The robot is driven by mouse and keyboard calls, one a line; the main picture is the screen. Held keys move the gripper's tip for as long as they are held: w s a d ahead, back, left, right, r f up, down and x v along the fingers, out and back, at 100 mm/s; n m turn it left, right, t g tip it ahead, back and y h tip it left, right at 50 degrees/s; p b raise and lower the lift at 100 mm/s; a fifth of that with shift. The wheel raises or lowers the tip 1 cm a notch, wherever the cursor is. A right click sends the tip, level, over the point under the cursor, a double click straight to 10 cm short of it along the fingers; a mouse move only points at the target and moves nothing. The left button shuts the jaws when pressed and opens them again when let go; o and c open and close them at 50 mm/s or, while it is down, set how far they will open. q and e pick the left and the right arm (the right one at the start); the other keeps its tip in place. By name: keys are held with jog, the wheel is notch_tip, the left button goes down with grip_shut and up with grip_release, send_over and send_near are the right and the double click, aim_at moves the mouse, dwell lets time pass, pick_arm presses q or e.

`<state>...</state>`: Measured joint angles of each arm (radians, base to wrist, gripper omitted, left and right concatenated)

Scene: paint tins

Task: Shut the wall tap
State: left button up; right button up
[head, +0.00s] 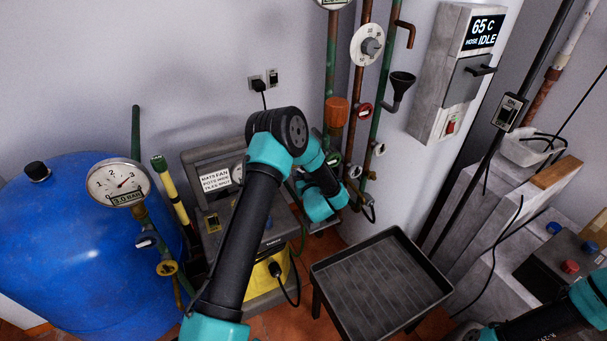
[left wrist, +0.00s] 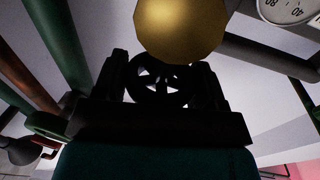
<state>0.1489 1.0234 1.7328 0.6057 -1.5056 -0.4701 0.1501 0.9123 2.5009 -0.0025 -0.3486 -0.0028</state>
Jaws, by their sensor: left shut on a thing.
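My left arm reaches across the middle of the head view to the pipes on the wall. Its gripper is largely hidden there behind my own wrist. In the left wrist view my left gripper (left wrist: 163,78) is shut on a dark spoked handwheel (left wrist: 158,88), with a finger on each side of it. A round brass-coloured body (left wrist: 180,28) is close to the wheel. I cannot tell from the head view which tap this wheel belongs to.
Other small valves, one red (head: 364,109), sit on the pipes nearby. A black funnel (head: 402,80) and a grey control box (head: 447,75) are to the right. A dark tray (head: 335,275) stands below. A blue tank (head: 70,250) with a gauge (head: 118,181) fills the left.

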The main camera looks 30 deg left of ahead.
pick_arm(q)
jog(key=shift+m+t+h, duration=2)
jog(key=shift+m+h, duration=0.3)
jog(key=shift+h, duration=0.7)
jog(key=o, duration=0.9)
jog(key=v, duration=1.7)
jog(key=shift+s, duration=0.2)
